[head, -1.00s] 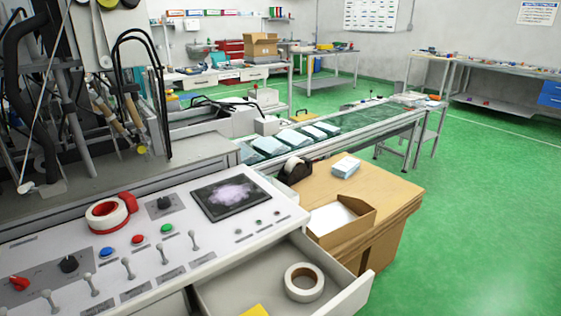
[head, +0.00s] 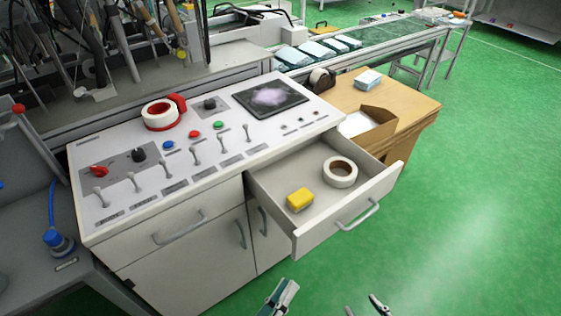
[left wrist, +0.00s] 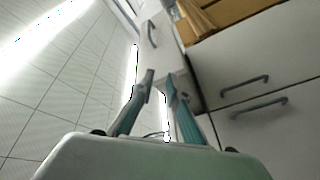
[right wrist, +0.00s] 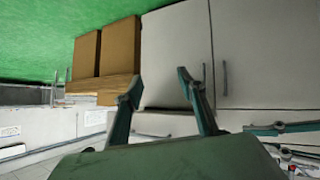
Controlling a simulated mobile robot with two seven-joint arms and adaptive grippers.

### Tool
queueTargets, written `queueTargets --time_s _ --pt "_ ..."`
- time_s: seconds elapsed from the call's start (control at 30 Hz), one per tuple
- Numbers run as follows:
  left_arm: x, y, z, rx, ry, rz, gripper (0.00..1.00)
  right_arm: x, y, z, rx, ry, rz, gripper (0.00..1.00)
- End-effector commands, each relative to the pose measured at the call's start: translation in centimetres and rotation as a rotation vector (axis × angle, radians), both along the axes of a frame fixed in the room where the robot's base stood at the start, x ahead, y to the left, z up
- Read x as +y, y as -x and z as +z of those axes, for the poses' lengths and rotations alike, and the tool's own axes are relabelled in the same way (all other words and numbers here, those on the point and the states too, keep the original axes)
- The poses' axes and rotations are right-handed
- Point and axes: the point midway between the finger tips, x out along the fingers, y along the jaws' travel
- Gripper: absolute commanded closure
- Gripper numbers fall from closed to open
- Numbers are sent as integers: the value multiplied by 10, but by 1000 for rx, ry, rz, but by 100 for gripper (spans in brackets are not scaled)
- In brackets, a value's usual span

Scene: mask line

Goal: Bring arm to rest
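My left gripper (head: 279,298) shows at the bottom edge of the head view, in front of the white cabinet and below the open drawer (head: 318,212). In the left wrist view its fingers (left wrist: 160,78) are partly open, with a narrow empty gap. My right gripper (head: 366,305) is at the bottom edge to its right, over the green floor. In the right wrist view its fingers (right wrist: 158,82) stand wide apart with nothing between them. Most of both arms is outside the head view.
The drawer juts out and holds a tape roll (head: 340,172) and a yellow block (head: 300,199). The control panel (head: 215,140) carries levers, buttons and a red-and-white tape roll (head: 161,114). A wooden table (head: 410,105) stands behind the drawer. The green floor (head: 470,230) at right is clear.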

Motion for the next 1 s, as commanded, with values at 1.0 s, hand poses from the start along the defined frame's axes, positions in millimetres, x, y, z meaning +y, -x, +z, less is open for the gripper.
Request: queueTargets --time_s 1.0 --pt "211 25 -60 214 -1158 55 85 11 10 37 19 -59 -14 60"
